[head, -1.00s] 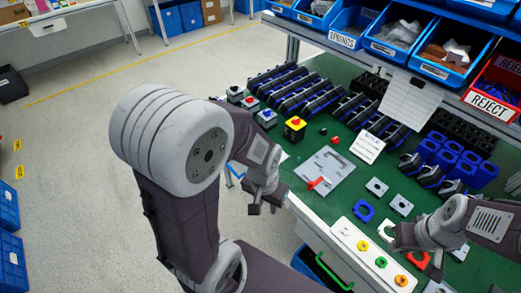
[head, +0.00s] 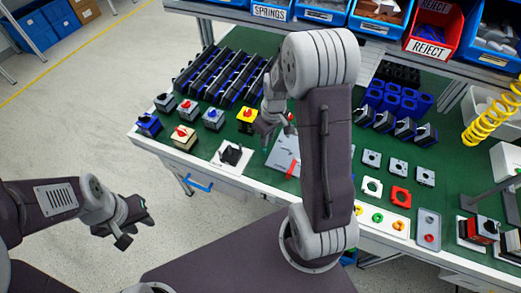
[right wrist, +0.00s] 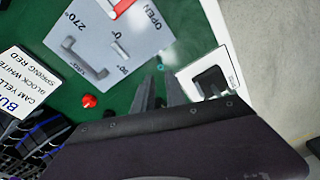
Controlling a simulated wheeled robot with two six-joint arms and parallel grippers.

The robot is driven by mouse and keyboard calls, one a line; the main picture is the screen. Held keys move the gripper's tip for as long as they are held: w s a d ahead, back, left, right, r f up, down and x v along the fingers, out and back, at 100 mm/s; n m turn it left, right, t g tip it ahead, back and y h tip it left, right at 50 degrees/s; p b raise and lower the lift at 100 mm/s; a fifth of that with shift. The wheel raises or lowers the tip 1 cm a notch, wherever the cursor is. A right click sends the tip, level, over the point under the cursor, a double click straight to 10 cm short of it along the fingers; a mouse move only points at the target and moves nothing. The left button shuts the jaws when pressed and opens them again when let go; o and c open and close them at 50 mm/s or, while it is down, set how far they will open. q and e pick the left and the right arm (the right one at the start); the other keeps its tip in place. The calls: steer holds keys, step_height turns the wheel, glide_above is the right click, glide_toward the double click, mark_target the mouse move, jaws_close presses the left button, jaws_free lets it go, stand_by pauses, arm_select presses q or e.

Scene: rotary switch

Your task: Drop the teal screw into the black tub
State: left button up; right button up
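The teal screw (right wrist: 160,67) is a tiny teal spot on the green table in the right wrist view, just beyond my right fingertips. The black tub (head: 232,154) sits on a white plate near the table's front edge. In the right wrist view the tub (right wrist: 210,82) is right of the fingers. My right gripper (head: 268,136) is low over the table between the tub and the grey dial plate. In the right wrist view its fingers (right wrist: 160,80) are apart, with no grasp visible. My left gripper (head: 136,232) is open and empty, off the table over the floor.
A grey dial plate (head: 284,153) with a red pointer lies right of the tub. Switch boxes (head: 185,108) stand left and behind. A label card (right wrist: 22,82) and red knob (right wrist: 89,101) are near my right gripper. Loose parts (head: 372,187) lie at right; bins line the back.

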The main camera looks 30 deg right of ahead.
mark_target(265, 150)
steer(key=shift+w+a+f, duration=0.15)
steer(key=shift+w+f, duration=0.15)
steer(key=shift+f, duration=0.5)
step_height(265, 150, down, 5)
steer(key=shift+s+r, duration=0.15)
steer(key=shift+r, duration=0.05)
steer(key=shift+w+f, duration=0.2)
steer(key=shift+f, duration=0.1)
jaws_close()
